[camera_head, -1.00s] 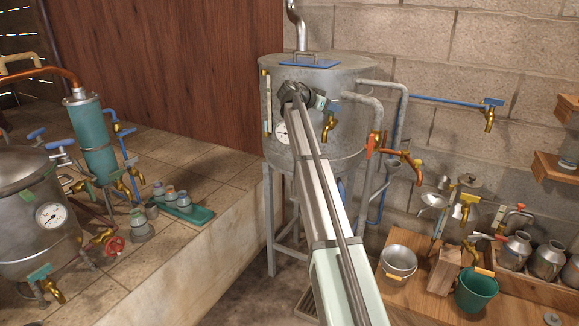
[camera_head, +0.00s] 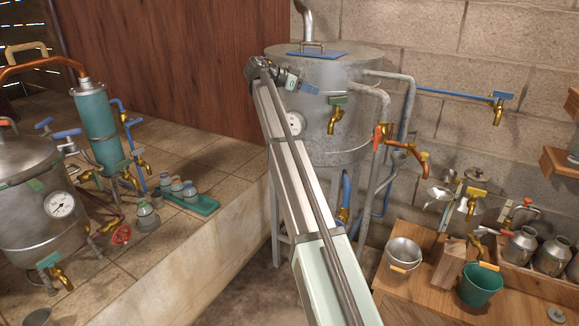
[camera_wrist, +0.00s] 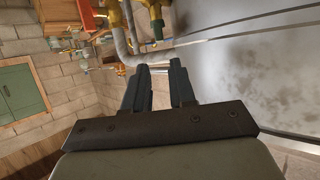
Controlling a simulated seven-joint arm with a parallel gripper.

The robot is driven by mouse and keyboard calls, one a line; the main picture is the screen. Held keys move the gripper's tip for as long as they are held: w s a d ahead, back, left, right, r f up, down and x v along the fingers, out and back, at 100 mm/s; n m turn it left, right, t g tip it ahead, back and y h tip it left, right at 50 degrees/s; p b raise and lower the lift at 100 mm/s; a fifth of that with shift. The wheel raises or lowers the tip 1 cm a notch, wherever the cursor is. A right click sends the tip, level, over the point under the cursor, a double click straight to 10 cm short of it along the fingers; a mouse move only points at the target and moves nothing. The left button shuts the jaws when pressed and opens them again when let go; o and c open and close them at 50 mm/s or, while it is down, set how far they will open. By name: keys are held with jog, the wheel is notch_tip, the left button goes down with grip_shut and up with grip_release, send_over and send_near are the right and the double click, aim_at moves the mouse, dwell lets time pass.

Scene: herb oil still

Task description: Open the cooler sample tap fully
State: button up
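The grey metal tank (camera_head: 345,70) stands in the middle of the head view. A brass tap (camera_head: 334,119) with a green handle (camera_head: 338,100) sits on its front; I cannot tell for sure that this is the cooler sample tap. My gripper (camera_head: 312,88) is in front of the tank, left of and slightly above this tap, apart from it. In the wrist view, the two dark fingers of my gripper (camera_wrist: 160,68) stand apart with an empty gap between them. Brass fittings (camera_wrist: 155,22) show beyond the fingers at the top, partly cut off.
An orange-handled tap (camera_head: 400,145) and grey pipes are right of the tank. A blue-handled tap (camera_head: 498,108) is on the wall. A wooden bench (camera_head: 420,285) holds a green bucket (camera_head: 480,287) and metal pots.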

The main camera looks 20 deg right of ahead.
jog(key=s+a+f+n+t+y, duration=0.1)
jog(key=s+a+f+n+y, duration=0.1)
jog(key=f, duration=0.6)
jog(key=s+a+f+n+t+y, duration=0.1)
jog(key=s+a+f+n+y, duration=0.1)
jog(key=a+f+n, duration=0.2)
jog(key=s+a+f+n+t+y, duration=0.1)
jog(key=s+a+f+n+y, duration=0.2)
jog(key=f+n, duration=0.5)
jog(key=shift+f, duration=2.9)
